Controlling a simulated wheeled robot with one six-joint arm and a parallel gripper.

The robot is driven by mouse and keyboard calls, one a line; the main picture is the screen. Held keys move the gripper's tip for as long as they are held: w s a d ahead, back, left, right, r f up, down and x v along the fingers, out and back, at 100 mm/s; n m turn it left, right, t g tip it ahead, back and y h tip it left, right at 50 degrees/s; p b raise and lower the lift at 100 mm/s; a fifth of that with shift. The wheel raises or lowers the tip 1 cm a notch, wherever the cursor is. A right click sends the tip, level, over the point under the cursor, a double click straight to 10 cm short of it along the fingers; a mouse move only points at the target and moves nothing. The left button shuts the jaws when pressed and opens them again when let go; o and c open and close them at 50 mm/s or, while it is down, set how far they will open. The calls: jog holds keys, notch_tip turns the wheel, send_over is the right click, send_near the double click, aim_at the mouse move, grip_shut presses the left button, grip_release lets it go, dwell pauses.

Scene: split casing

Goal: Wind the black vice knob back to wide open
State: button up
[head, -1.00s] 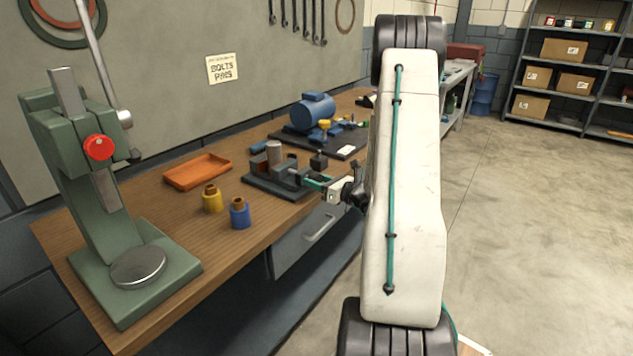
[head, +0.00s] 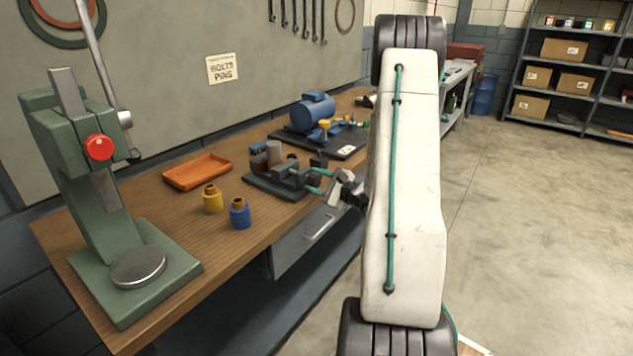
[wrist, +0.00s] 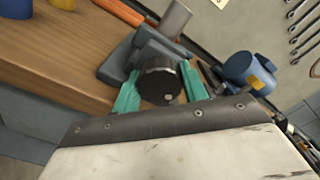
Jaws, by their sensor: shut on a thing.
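The black vice knob (wrist: 160,84) shows in the wrist view, with the teal fingers of my gripper (wrist: 158,92) on both sides of it. My gripper is shut on the knob. In the head view my gripper (head: 317,181) is at the front right of the dark grey vice (head: 268,185), and the knob is mostly hidden there. The vice sits on the wooden bench and also shows in the wrist view (wrist: 125,60). A grey metal cylinder (head: 274,151) stands upright at the vice jaws. I cannot tell whether the jaws touch it.
Yellow (head: 213,200) and blue (head: 240,214) bushings and an orange tray (head: 197,172) are left of the vice. A green press (head: 100,200) stands at the near left. A blue motor (head: 312,112) is behind the vice.

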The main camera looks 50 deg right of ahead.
jog(key=n, duration=0.4)
jog(key=shift+n, duration=0.3)
jog(key=n, duration=0.5)
jog(key=shift+n, duration=0.3)
jog(key=n, duration=0.5)
jog(key=shift+n, duration=2.7)
jog(key=o, duration=1)
jog(key=shift+s, duration=0.1)
